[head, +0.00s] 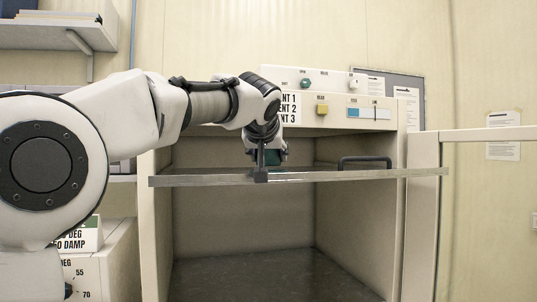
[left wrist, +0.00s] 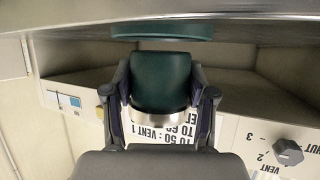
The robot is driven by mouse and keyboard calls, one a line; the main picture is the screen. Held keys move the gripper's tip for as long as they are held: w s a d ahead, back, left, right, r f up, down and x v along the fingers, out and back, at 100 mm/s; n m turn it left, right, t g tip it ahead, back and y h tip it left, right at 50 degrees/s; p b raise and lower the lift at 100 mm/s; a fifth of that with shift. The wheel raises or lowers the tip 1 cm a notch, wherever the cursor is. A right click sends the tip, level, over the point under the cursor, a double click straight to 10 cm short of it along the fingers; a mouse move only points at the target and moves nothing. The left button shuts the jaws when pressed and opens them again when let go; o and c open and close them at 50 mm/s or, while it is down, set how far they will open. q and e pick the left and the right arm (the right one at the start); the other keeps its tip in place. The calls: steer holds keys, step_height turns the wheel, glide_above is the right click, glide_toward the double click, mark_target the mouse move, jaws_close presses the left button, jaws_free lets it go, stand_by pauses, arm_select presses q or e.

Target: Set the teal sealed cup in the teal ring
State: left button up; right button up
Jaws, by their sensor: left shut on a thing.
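My left gripper (left wrist: 160,100) is shut on the teal sealed cup (left wrist: 160,78), with one finger on each side of it. The cup has a pale metal band at its end nearest the wrist camera. The teal ring (left wrist: 162,28) shows as a flat band just beyond the cup in the left wrist view, with a narrow gap between them in the picture. In the head view the left gripper (head: 266,152) is at the cabinet opening, just above a thin metal edge, and only a little teal shows beside it. The ring cannot be made out there. My right gripper is not in view.
The thin metal edge (head: 330,175) runs across the front of the open cabinet (head: 155,220). A dark handle (head: 365,160) stands behind it at the right. A control panel (head: 375,114) with knobs is above. The cabinet's lower space is empty.

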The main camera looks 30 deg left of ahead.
arm_select(q)
steer(key=shift+f+b, duration=0.9)
steer(key=shift+f, duration=0.15)
steer(key=o, duration=1.4)
step_height(320, 180, up, 10)
steer(key=shift+w+f, duration=0.15)
steer(key=shift+f, duration=0.05)
steer(key=shift+r, duration=0.2)
